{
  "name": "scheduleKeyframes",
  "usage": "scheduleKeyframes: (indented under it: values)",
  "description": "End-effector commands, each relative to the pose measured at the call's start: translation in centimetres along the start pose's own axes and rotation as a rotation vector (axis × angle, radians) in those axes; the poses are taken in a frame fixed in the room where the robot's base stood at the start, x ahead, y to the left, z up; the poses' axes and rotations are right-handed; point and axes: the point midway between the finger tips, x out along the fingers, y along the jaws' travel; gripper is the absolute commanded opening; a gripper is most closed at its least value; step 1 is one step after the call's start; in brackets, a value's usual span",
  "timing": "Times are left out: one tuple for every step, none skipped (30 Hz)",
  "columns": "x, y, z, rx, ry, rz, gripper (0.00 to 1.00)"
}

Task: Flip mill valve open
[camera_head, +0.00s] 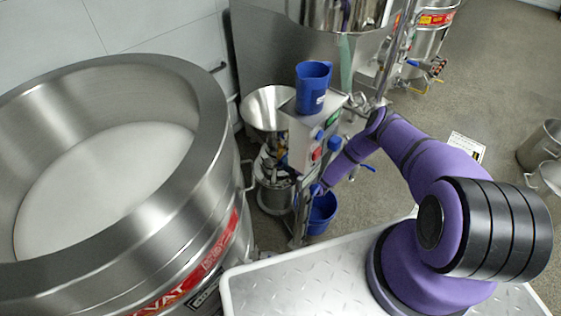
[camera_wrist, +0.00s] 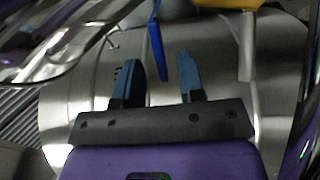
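The colloid mill stands at the centre of the head view, with a steel hopper (camera_head: 266,106) and a control box (camera_head: 303,145). In the wrist view a long, thin blue valve lever (camera_wrist: 157,45) hangs down from the top edge. My gripper (camera_wrist: 158,65) is open, and the lever's lower end shows in the gap between its two blue-tipped fingers. The fingers are apart from each other, and I cannot tell whether either touches the lever. In the head view my gripper is low beside the mill, mostly hidden behind my wrist. The valve body is not clearly visible.
A blue jug (camera_head: 313,86) stands on top of the mill box, and a blue bucket (camera_head: 321,213) is below. A large steel vat (camera_head: 205,190) fills the left.

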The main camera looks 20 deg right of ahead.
Motion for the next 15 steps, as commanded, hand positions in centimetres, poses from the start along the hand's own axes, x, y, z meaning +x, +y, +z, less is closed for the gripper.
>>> scheduleKeyframes:
  values:
    - [0.8, 0.0, 0.0, -0.001, 0.0, 0.002, 0.36]
    - [1.2, 0.0, 0.0, 0.0, -0.001, 0.002, 0.36]
    - [1.6, 0.0, 0.0, -0.001, -0.001, 0.001, 0.36]
    - [2.0, 0.0, 0.0, -0.001, -0.001, 0.001, 0.36]
    - [2.3, 0.0, 0.0, -0.001, -0.001, 0.001, 0.36]
    - [2.6, 0.0, 0.0, -0.001, -0.001, 0.001, 0.36]
    - [2.9, 0.0, 0.0, -0.001, -0.001, 0.001, 0.36]
    - [3.0, 0.0, 0.0, 0.0, -0.001, 0.0, 0.36]
    - [3.2, 0.0, 0.0, 0.0, 0.0, 0.0, 0.36]
    - [3.3, 0.0, 0.0, 0.0, 0.0, 0.0, 0.36]
    - [3.4, 0.0, 0.0, 0.0, 0.0, 0.0, 0.36]
    - [3.5, 0.0, 0.0, 0.0, 0.0, 0.0, 0.36]
    - [3.5, 0.0, 0.0, 0.0, -0.001, 0.0, 0.36]
    - [3.5, 0.0, 0.0, 0.0, -0.001, 0.0, 0.36]
    - [3.5, 0.0, 0.0, 0.0, 0.0, 0.0, 0.36]
